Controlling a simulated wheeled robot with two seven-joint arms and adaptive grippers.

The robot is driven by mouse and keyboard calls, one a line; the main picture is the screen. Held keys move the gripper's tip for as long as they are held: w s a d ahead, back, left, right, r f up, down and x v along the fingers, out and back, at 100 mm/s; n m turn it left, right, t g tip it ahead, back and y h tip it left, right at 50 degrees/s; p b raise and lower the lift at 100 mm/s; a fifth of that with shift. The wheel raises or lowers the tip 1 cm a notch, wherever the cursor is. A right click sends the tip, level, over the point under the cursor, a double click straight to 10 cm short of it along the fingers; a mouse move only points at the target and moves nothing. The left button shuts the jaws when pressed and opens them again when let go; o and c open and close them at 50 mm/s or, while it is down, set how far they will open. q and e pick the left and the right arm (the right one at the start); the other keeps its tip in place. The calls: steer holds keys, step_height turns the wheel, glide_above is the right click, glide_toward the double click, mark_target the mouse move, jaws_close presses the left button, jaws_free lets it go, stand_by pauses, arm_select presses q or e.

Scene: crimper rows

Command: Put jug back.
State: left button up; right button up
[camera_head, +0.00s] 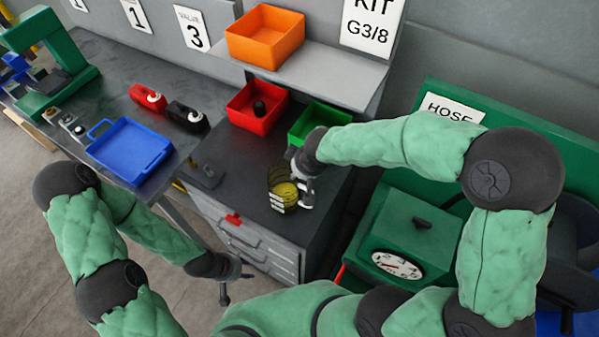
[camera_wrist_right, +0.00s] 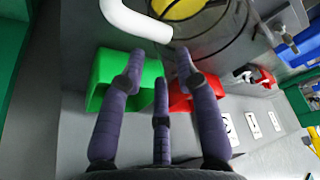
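The clear jug (camera_head: 281,192) with yellow contents and a white handle stands upright on the dark cabinet top (camera_head: 240,160). In the right wrist view the jug's white handle (camera_wrist_right: 133,22) and round yellow inside (camera_wrist_right: 185,8) are at the top edge, beyond the fingertips. My right gripper (camera_head: 302,172) is at the jug's handle side. Its fingers (camera_wrist_right: 160,70) are spread with nothing between them; whether any touches the handle I cannot tell. My left gripper (camera_head: 235,287) hangs low in front of the cabinet, fingers apart and empty.
A red bin (camera_head: 240,112) and a green bin (camera_head: 305,132) stand behind the jug. An orange bin (camera_head: 265,45) is on the shelf (camera_head: 345,82) above. A blue tray (camera_head: 128,145) lies on the left bench. A green gauge box (camera_head: 400,240) is at the right.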

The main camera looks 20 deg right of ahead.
arm_select(q)
steer(key=shift+r, duration=0.35)
arm_select(e)
steer(key=v, duration=0.8)
steer(key=shift+s+r, duration=0.25)
steer(key=shift+r, duration=0.05)
